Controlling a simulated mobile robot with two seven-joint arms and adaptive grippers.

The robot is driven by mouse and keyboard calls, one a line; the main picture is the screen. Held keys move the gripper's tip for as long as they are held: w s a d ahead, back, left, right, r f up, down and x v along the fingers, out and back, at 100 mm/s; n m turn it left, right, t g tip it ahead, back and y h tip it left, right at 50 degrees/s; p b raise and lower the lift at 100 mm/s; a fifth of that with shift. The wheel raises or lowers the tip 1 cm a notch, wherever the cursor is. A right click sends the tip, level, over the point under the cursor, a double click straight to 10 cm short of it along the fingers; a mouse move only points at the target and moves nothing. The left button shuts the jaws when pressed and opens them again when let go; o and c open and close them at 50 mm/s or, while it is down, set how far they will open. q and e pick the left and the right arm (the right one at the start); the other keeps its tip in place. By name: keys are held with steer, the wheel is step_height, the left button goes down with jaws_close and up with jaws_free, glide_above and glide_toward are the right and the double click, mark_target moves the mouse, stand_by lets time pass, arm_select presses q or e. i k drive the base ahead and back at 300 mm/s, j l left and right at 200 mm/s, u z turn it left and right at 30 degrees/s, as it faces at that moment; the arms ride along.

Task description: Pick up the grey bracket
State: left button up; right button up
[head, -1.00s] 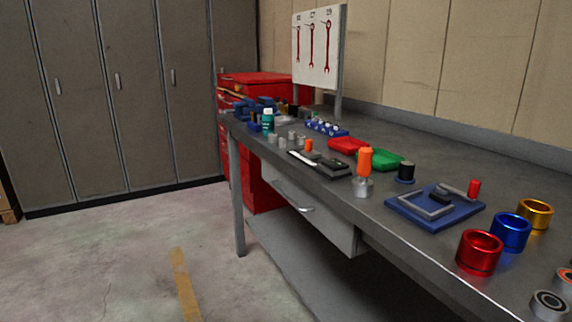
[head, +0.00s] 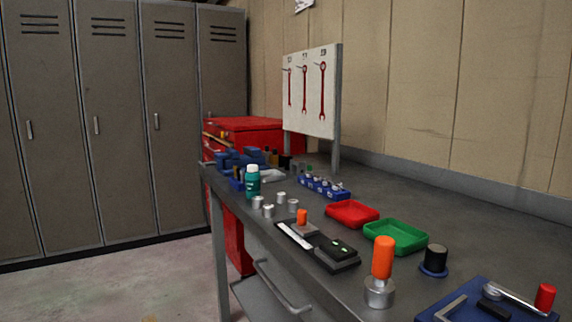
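A blue mat or tray (head: 465,297) lies at the lower right of the bench and is cut off by the bottom edge of the head view. A grey angled bar (head: 450,307), which looks like the grey bracket, lies on its left part and is only partly in view. A small black block (head: 494,309) and a grey bar (head: 513,299) with a red cylinder (head: 545,297) at its end are beside it. Neither of my grippers is in view.
The grey bench (head: 390,200) holds an orange-topped tool (head: 382,258), a black cylinder on a blue base (head: 434,259), a green tray (head: 396,237), a red tray (head: 352,213), a black device (head: 332,252) and a teal bottle (head: 252,182). Lockers (head: 110,130) stand at the left.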

mark_target(298, 166)
steer(key=j+u, duration=0.1)
steer(key=u, duration=0.3)
steer(key=i+u, duration=0.15)
steer(key=u, duration=0.25)
steer(key=i+j+u, duration=0.1)
steer(key=u, duration=0.3)
steer(key=i+u, duration=0.1)
steer(key=u, duration=0.3)
steer(key=i, duration=3.5)
steer(key=i+z, duration=0.25)
steer(key=z, duration=0.15)
steer(key=i+j+z, duration=0.2)
steer(key=z, duration=0.2)
steer(key=i+j+z, duration=0.2)
steer(key=z, duration=2.05)
